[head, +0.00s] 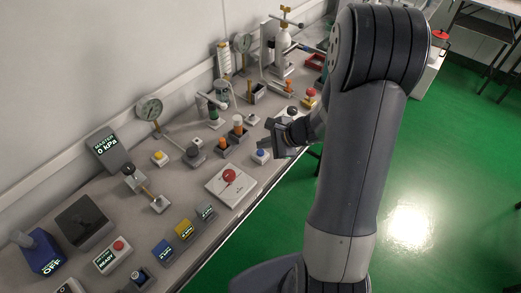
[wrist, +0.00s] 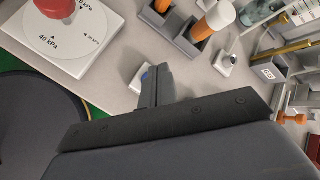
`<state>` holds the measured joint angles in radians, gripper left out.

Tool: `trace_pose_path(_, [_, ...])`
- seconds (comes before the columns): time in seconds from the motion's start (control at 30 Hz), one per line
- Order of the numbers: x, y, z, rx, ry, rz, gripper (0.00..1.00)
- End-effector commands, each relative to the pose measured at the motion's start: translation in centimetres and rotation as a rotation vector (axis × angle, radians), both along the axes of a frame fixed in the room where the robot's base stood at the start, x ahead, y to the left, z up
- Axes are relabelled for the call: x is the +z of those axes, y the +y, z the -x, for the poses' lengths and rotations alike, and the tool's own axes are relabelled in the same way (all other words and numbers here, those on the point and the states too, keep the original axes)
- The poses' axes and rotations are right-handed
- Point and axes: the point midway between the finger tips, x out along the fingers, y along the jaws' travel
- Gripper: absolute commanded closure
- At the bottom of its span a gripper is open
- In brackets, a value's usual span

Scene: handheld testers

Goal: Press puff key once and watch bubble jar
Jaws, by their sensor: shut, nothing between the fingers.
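My gripper (head: 272,138) is shut and empty, low over the front edge of the bench. Its closed fingers (wrist: 156,85) show in the wrist view. A small white block with a blue button (head: 261,155) sits just below it; in the wrist view the block (wrist: 140,80) is partly hidden behind the fingers. I cannot read a label that names it the puff key. A clear glass jar (head: 212,112), perhaps the bubble jar, stands farther back; part of a glass vessel (wrist: 262,10) shows at the wrist view's top. Bubbles cannot be made out.
A white dial box with a red knob (head: 229,178) lies close to the left. A small white unit (head: 252,119) and a red-topped button box (head: 310,96) are farther right. Open green floor (head: 440,150) lies in front.

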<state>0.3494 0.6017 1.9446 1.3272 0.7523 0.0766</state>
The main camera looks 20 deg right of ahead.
Motion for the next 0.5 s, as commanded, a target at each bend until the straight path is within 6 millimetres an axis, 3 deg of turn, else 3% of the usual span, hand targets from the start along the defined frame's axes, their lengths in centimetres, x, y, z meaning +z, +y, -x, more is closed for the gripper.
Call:
trace_pose_path(0.23, [0.5, 0.0, 0.0, 0.0, -0.001, 0.0, 1.0])
trace_pose_path(0.5, [3.3, 0.0, 0.0, 0.0, -0.002, 0.0, 1.0])
